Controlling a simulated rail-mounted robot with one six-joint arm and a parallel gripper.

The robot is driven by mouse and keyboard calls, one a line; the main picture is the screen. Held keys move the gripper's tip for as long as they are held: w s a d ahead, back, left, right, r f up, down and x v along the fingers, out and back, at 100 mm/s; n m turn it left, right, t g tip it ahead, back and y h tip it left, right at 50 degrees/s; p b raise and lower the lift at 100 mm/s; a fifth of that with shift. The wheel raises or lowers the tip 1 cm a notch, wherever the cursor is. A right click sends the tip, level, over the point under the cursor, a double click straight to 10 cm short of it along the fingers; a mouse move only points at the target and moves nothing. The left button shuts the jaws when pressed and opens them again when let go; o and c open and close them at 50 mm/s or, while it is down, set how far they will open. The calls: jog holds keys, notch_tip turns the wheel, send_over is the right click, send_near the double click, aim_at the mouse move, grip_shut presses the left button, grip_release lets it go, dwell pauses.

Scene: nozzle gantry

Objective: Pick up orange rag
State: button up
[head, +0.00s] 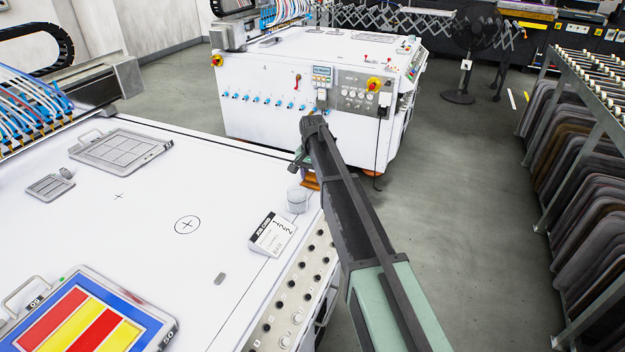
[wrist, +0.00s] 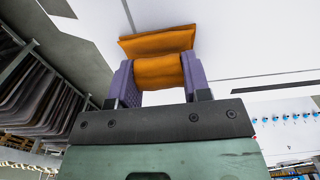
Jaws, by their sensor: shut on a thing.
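The orange rag (wrist: 158,72) is a folded cloth between the two purple fingers of my gripper (wrist: 158,80) in the wrist view. The fingers press on it from both sides, and part of the rag spreads out beyond them. In the head view a small piece of the orange rag (head: 310,181) shows beside my dark arm, at the right edge of the white table. My arm hides most of the gripper there. I cannot tell whether the rag touches the table.
The white table (head: 150,215) carries a clear round container (head: 297,199), a small sign (head: 272,235), grey framed plates (head: 122,149) and a striped colour panel (head: 90,315). A white machine (head: 290,80) stands behind. A rack of dark mats (head: 580,170) is at right. The grey floor between is clear.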

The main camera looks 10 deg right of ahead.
aim_at(312, 173)
notch_tip(312, 173, up, 20)
jog(key=p, duration=2)
